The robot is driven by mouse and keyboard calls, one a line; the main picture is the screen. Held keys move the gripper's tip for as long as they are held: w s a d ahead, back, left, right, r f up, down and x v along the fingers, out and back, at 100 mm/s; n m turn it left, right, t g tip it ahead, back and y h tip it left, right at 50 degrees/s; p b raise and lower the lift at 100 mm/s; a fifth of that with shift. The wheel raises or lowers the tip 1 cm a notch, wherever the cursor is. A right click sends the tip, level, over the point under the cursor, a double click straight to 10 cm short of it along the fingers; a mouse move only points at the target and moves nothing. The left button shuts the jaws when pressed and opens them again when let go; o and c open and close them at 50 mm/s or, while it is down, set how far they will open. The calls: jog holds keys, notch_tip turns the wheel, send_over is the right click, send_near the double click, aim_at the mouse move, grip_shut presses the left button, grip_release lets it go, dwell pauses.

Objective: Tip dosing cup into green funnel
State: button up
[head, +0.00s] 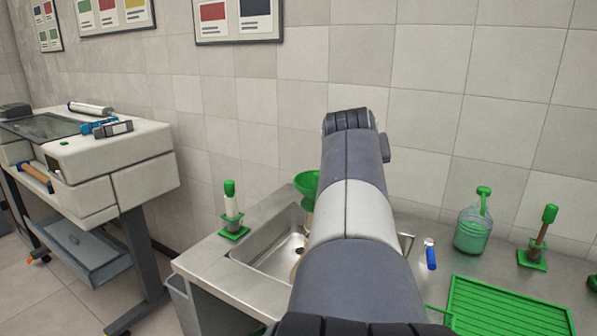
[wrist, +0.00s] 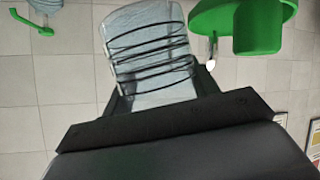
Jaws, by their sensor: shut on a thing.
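The dosing cup (wrist: 152,50) is a clear cup with dark lines around it. In the wrist view it sits between the dark fingers of my gripper (wrist: 160,82), which is shut on it. The green funnel (head: 306,182) is at the sink's back edge in the head view, partly hidden by my arm. A green round piece, seemingly the funnel (wrist: 225,14), shows just right of the cup in the wrist view, apart from it in the picture. In the head view my arm hides the gripper and cup. I cannot tell what is in the cup.
The steel sink (head: 268,252) is left of my arm. A green-capped holder (head: 231,212) stands on its left counter.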

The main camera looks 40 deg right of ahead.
jog(key=shift+s+d+f+m+t+b, duration=0.1)
jog(key=shift+s+f+m+t+b, duration=0.2)
jog(key=shift+s+m+t+b, duration=0.35)
jog(key=shift+s+d+f+m+t+b, duration=0.2)
jog(key=shift+s+b, duration=0.25)
jog(key=shift+b, duration=0.5)
jog(key=shift+s+a, duration=0.15)
jog(key=shift+t, duration=0.25)
